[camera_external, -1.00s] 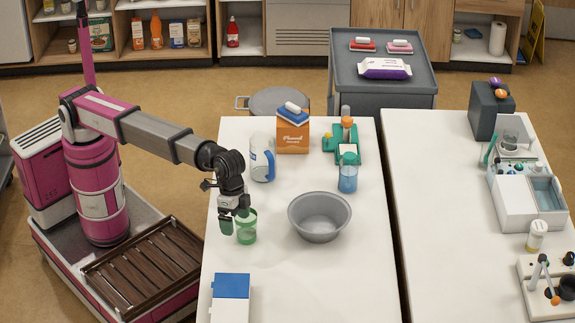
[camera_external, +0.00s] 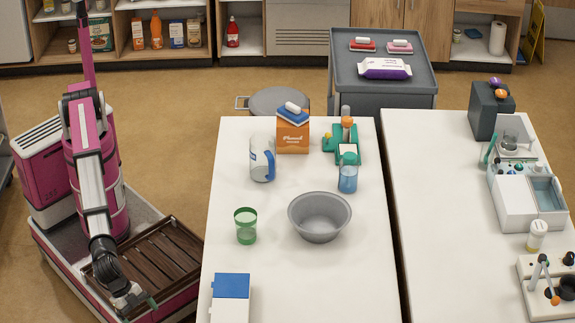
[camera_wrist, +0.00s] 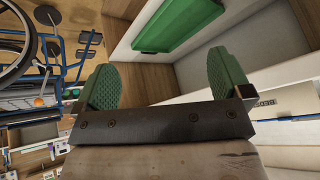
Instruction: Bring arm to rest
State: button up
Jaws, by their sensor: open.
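My arm is folded down over my own base at the left in the external view. My gripper (camera_external: 137,301) hangs low near the front of the slatted deck on my base, left of the white table. In the wrist view its two green finger pads (camera_wrist: 165,85) are wide apart with nothing between them. The green cup (camera_external: 246,226) stands upright on the table, apart from the gripper.
The white table (camera_external: 290,285) also bears a grey bowl (camera_external: 319,217), a white-and-blue container (camera_external: 262,158), an orange carton (camera_external: 292,132), a blue bottle (camera_external: 347,176) and a blue-topped box (camera_external: 231,297). A round stool (camera_external: 278,102) stands behind it.

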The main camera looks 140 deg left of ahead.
jog(key=s+d+f, duration=0.3)
jog(key=d, duration=0.1)
jog(key=s+a+f+g, duration=0.1)
jog(key=s+a+f, duration=0.3)
jog(key=a, duration=0.4)
jog(key=s+a+f+g, duration=0.1)
jog(key=s+a+f, duration=0.35)
jog(key=a, duration=0.45)
jog(key=s+a+f+g, duration=0.1)
jog(key=s+a+f, duration=0.3)
jog(key=a, duration=0.4)
jog(key=s+a+f+g+h, duration=0.1)
jog(key=s+a+f, duration=0.1)
jog(key=s+a, duration=0.6)
jog(key=s+a+f+g+h, duration=0.1)
jog(key=s+a+f, duration=0.2)
jog(key=s+a, duration=0.5)
jog(key=s, duration=0.4)
jog(key=shift+s+a+g, duration=0.15)
jog(key=shift+a+g, duration=0.2)
jog(key=shift+g, duration=0.05)
jog(key=shift+f, duration=0.1)
